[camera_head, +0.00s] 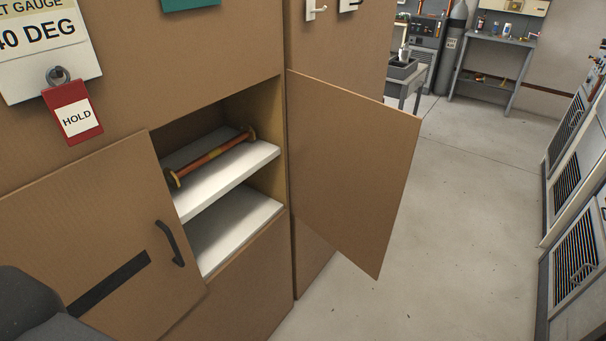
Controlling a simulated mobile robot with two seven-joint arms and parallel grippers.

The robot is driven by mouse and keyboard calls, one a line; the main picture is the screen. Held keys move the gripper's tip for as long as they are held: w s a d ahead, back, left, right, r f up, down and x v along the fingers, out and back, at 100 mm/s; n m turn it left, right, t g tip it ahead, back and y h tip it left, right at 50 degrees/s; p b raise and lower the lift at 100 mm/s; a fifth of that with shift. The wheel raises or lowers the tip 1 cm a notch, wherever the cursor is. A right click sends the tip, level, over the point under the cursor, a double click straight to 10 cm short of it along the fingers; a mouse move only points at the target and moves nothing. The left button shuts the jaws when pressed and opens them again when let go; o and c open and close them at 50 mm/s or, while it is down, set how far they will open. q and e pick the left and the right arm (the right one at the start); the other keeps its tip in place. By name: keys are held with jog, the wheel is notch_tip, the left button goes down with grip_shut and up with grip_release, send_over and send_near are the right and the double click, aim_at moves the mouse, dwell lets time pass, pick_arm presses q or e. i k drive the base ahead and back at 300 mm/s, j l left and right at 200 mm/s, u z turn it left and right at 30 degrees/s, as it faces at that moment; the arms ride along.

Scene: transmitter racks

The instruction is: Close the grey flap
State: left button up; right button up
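I see no flap that is clearly grey. A tan cabinet (240,300) stands close on the left with its compartment open. Its left door (80,225) stands ajar, with a black handle (170,245) and a dark strip (110,283). Its right door (350,165) is swung out wide to the right. Grey-framed louvred panels (575,262) stand at the far right edge; I cannot tell whether one is the flap. Neither gripper is in view. A dark part of my own arm seems to show at the bottom left.
White shelves (225,178) inside the compartment hold an orange-brown rod with flanged ends (215,155). A red HOLD tag (73,113) hangs on the cabinet front. A workbench (495,55) and gas cylinder (452,45) stand far back. The grey floor (465,210) between is clear.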

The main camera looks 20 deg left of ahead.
aim_at(351, 154)
jog(key=u, duration=0.45)
jog(key=i+l+u, duration=0.1)
jog(key=u, duration=0.35)
jog(key=l+u, duration=0.2)
jog(key=u, duration=0.25)
jog(key=i+l+u, duration=0.1)
jog(key=l+u, duration=0.65)
jog(key=k+l+u, duration=0.1)
jog(key=l+u, duration=0.25)
jog(key=l, duration=1.05)
jog(key=k+l, duration=0.15)
jog(key=l, duration=0.3)
